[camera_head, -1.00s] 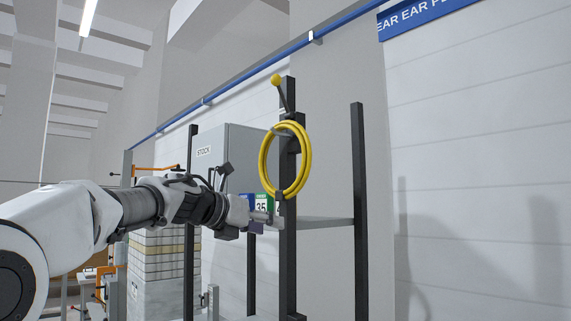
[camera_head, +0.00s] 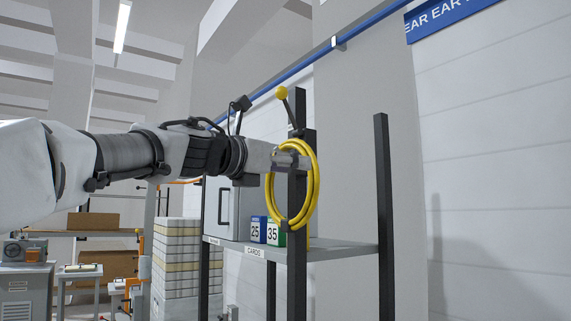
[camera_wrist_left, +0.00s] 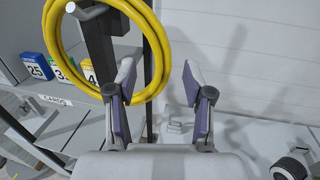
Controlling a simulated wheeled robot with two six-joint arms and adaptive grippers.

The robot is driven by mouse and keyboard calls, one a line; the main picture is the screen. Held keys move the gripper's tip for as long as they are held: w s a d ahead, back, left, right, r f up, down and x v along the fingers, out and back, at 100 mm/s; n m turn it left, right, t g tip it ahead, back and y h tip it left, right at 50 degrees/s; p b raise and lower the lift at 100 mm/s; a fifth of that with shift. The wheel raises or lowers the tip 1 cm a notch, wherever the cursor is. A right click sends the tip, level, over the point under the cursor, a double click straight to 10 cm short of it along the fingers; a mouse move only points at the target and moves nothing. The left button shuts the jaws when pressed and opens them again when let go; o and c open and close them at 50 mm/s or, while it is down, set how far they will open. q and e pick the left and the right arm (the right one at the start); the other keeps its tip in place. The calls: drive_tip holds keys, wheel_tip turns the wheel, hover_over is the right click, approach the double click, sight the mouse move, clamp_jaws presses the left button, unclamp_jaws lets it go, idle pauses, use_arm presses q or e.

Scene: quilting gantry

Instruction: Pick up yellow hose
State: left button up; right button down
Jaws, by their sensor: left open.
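The yellow hose (camera_head: 314,196) is a coiled loop hanging from a grey hook on the dark post of a shelf rack. My left gripper (camera_head: 296,160) reaches in from the left at the height of the loop's top. In the left wrist view my left gripper (camera_wrist_left: 158,78) is open, its two fingers apart. The left finger overlaps the loop's lower right side in the picture; I cannot tell whether it touches. My right gripper is not in view.
A lever with a yellow ball (camera_head: 282,92) rises from the post above the hose. The grey shelf (camera_head: 340,249) holds numbered cards (camera_head: 272,233) and a grey cabinet (camera_head: 222,207). A second dark post (camera_head: 384,215) stands at right. The wall side further right is clear.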

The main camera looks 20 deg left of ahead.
sight(309, 172)
use_arm(q)
drive_tip(key=p+x, duration=0.1)
drive_tip(key=x, duration=0.3)
drive_tip(key=p+x, duration=0.1)
drive_tip(key=x, duration=0.1)
drive_tip(key=shift+w+d+f+p, duration=0.15)
drive_tip(key=shift+w+f+p, duration=0.15)
drive_tip(key=shift+f, duration=0.05)
drive_tip(key=shift+w, duration=0.4)
drive_tip(key=shift+s, duration=0.1)
drive_tip(key=shift+d, duration=0.1)
drive_tip(key=shift+c, duration=0.4)
clamp_jaws()
